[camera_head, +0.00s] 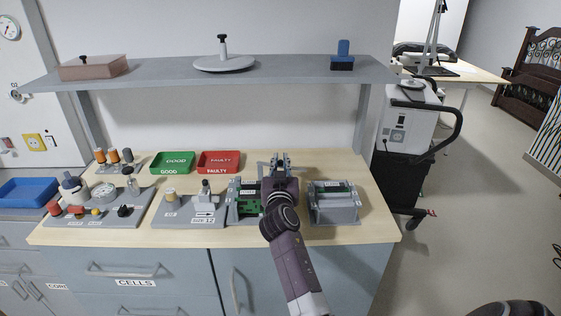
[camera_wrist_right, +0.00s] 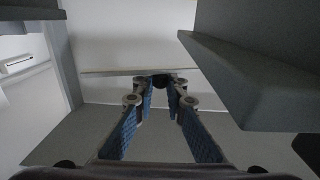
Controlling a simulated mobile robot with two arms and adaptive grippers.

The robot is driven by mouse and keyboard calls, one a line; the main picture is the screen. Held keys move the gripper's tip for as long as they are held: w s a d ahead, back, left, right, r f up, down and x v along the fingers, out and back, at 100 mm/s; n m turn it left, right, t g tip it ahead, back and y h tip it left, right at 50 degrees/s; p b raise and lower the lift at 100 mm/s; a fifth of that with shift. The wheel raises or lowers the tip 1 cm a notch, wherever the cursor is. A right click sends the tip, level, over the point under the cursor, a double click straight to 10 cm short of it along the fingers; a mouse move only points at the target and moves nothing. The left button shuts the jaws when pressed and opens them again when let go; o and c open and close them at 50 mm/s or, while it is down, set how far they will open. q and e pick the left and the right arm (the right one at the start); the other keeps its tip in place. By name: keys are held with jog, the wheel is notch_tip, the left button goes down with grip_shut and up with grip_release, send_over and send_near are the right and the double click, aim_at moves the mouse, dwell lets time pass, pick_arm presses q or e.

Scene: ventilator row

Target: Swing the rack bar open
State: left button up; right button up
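My right gripper (camera_head: 281,160) is over the back of the left board rack (camera_head: 240,201) on the bench, with my forearm covering much of that rack's right side. A green circuit board shows in this rack. In the right wrist view, the blue-padded fingers (camera_wrist_right: 161,92) stand apart with a gap between them. A small dark piece (camera_wrist_right: 160,79) shows at their far ends; I cannot tell whether they touch it. A thin pale bar or edge (camera_wrist_right: 110,72) runs across beyond; I cannot tell whether it is the rack bar. My left gripper is not in view.
A second grey rack (camera_head: 335,212) stands right of my arm. Plates with knobs and pegs fill the left bench. A grey shelf (camera_head: 290,72) hangs above; a wheeled machine (camera_head: 405,135) stands at right.

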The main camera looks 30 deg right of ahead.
grip_shut()
jog(key=n+t+y+p, duration=0.1)
jog(key=y+p, duration=0.1)
jog(key=p, duration=0.1)
jog(key=w+d+n+t+y+p, duration=0.1)
jog(key=n+y+p, duration=0.1)
jog(key=p, duration=0.1)
jog(key=shift+w, duration=0.2)
jog(key=o, duration=0.8)
grip_release()
